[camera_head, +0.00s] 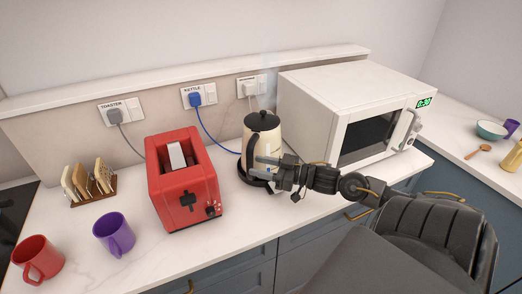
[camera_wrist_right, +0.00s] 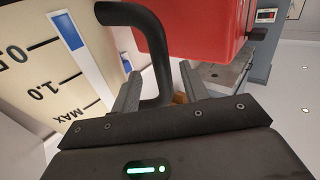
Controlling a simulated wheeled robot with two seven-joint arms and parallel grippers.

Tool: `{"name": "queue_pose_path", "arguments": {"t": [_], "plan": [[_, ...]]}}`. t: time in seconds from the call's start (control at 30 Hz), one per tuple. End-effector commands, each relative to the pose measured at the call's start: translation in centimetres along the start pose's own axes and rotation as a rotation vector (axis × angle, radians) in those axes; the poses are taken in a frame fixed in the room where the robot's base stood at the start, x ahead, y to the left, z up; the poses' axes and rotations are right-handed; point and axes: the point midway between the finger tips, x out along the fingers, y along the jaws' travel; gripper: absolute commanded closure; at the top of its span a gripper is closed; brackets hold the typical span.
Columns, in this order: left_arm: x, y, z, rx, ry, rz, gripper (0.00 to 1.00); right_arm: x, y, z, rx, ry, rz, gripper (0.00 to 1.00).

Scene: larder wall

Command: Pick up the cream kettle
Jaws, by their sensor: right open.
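The cream kettle (camera_head: 261,133) stands upright on its dark base on the counter, between the red toaster and the microwave, with a black lid. My right gripper (camera_head: 257,168) is open in front of it at the height of the kettle's lower body. In the right wrist view, the kettle's cream side (camera_wrist_right: 75,85) with a printed scale fills the left. Its black handle (camera_wrist_right: 157,50) curves down between my two open fingers (camera_wrist_right: 160,78). I cannot tell whether either finger touches it. My left gripper is not in view.
The red toaster (camera_head: 183,185) stands close on the left, and the white microwave (camera_head: 315,110) close on the right. A blue cord (camera_head: 213,135) runs from the wall to the kettle. A purple mug (camera_head: 114,234), a red mug (camera_head: 38,259) and a toast rack (camera_head: 88,190) stand farther left.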

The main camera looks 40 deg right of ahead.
Motion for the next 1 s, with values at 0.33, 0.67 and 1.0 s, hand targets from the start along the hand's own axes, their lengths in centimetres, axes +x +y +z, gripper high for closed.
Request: {"name": "queue_pose_path", "arguments": {"t": [0.33,0.67,1.0], "plan": [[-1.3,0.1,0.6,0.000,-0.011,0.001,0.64,3.5,-0.2,-0.1,0.000,0.002,0.001,0.55],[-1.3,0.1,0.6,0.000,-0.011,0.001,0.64,3.6,-0.3,0.1,0.000,0.000,0.000,0.63],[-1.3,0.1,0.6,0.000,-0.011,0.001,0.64,3.6,-0.3,0.1,0.000,0.001,0.000,1.00]]}}
